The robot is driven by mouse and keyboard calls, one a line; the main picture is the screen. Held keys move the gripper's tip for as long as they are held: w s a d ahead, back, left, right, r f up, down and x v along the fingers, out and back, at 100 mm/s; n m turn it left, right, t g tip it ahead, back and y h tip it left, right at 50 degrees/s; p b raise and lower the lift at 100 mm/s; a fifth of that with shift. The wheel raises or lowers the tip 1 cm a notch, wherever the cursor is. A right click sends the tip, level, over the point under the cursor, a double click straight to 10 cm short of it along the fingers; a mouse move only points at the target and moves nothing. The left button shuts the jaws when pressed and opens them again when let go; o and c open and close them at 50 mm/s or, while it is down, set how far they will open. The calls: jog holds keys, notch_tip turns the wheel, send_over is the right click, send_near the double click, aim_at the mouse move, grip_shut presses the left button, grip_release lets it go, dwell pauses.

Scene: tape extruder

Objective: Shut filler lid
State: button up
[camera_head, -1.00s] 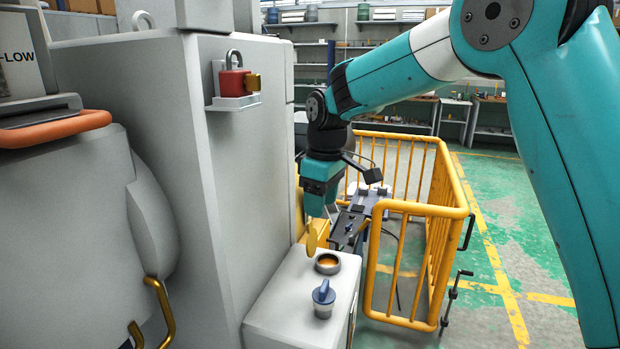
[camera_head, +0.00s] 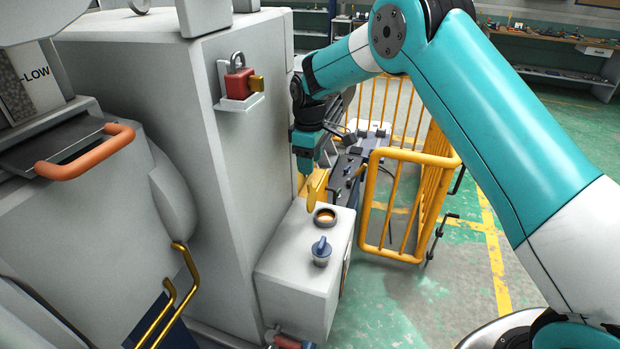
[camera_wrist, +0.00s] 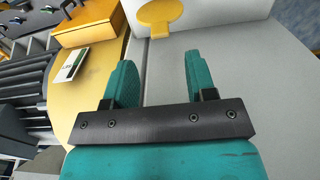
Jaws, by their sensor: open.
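The yellow filler lid (camera_head: 311,194) stands open, tilted up on its hinge, behind the round filler opening (camera_head: 325,217) on top of the light grey box (camera_head: 300,285). In the wrist view the yellow lid (camera_wrist: 160,16) lies ahead of the fingers, at the top of the picture, not between them. My gripper (camera_head: 305,170) hangs just above and behind the lid. In the wrist view my gripper (camera_wrist: 155,62) is open and empty, its two teal fingers apart over a grey surface. Whether a finger touches the lid cannot be told.
A blue-handled cap (camera_head: 321,250) stands on the box in front of the opening. The tall grey cabinet (camera_head: 170,150) with a red padlock (camera_head: 238,84) rises to the left. A yellow railing (camera_head: 410,200) stands to the right, with green floor beyond.

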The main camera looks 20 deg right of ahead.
aim_at(309, 183)
notch_tip(309, 183, down, 8)
jog(key=shift+r+p, duration=0.15)
jog(key=shift+p, duration=0.85)
grip_shut()
